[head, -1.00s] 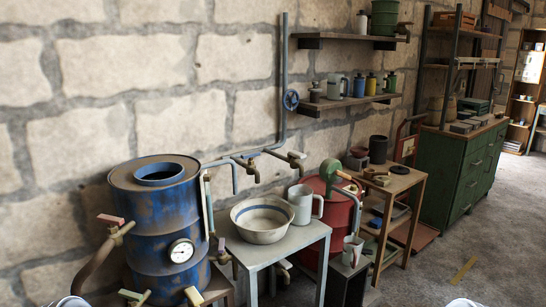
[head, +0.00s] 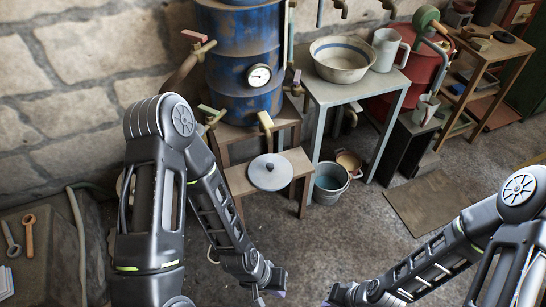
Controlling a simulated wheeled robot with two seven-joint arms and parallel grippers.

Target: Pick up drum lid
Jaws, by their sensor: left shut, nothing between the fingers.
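The drum lid (head: 262,181) is a round grey disc with a small dark knob in its middle. It lies flat on a low wooden stool (head: 300,160) in front of the blue drum (head: 240,45). My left gripper (head: 268,295) is shut and empty at the bottom edge of the head view, below the lid in the picture and apart from it. My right gripper (head: 335,298) is at the bottom edge, right of the left one. Its fingers are mostly cut off.
A grey table (head: 337,93) with a bowl (head: 341,60) and a white jug (head: 388,48) stands right of the stool. A bucket (head: 329,185) stands on the floor beside the stool. Taps (head: 265,124) stick out above the lid. The floor (head: 350,240) in front is clear.

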